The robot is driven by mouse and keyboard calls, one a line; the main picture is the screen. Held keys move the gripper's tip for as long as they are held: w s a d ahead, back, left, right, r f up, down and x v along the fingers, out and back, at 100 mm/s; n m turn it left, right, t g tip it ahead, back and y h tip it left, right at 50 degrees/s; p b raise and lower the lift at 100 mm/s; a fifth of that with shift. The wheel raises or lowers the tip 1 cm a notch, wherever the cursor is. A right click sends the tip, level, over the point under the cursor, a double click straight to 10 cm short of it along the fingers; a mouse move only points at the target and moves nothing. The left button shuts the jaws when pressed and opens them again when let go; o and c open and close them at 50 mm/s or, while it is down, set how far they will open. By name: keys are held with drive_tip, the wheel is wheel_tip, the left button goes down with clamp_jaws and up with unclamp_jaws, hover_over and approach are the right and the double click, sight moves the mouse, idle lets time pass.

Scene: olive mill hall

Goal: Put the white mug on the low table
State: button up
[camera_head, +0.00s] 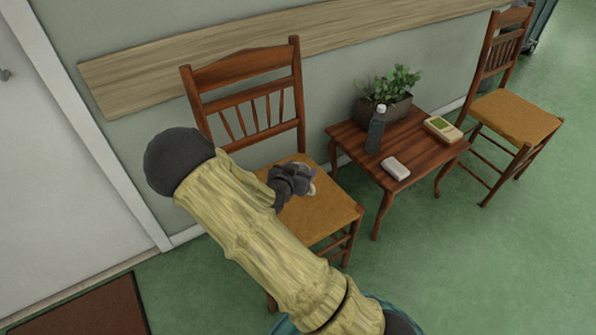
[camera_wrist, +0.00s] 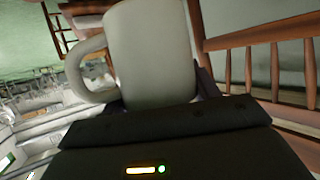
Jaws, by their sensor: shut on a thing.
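The white mug (camera_wrist: 152,50) fills the top middle of the wrist view, its handle to the left. My gripper (camera_head: 307,180) is shut on the mug and holds it over the seat of the near wooden chair. In the head view the mug is almost wholly hidden behind my gripper. The low table (camera_head: 413,172) is a small reddish-brown wooden table to the right of that chair. My gripper is to the left of the table, apart from it.
The table bears a potted plant (camera_head: 388,92), a dark bottle (camera_head: 375,133), a small white box (camera_head: 396,168) and a beige device (camera_head: 442,129). Its front left part is bare. The near chair (camera_head: 325,210) adjoins it; another chair (camera_head: 512,115) stands right. Green floor lies open in front.

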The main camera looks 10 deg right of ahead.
drive_tip(key=shift+s+d+r+n+t+y, duration=0.15)
drive_tip(key=shift+n+t+y, duration=0.1)
drive_tip(key=shift+n+y, duration=0.15)
drive_tip(key=shift+s+d+r+n+t+y, duration=0.1)
drive_tip(key=shift+n+t+y, duration=0.2)
drive_tip(key=shift+n, duration=0.1)
drive_tip(key=shift+s+a+n+t+y, duration=0.25)
drive_tip(key=shift+n+y, duration=0.25)
drive_tip(key=shift+y, duration=0.1)
drive_tip(key=shift+s+a+f+n+t+y, duration=0.25)
drive_tip(key=shift+s+a+n+t+y, duration=0.3)
drive_tip(key=shift+a+n+y, duration=0.3)
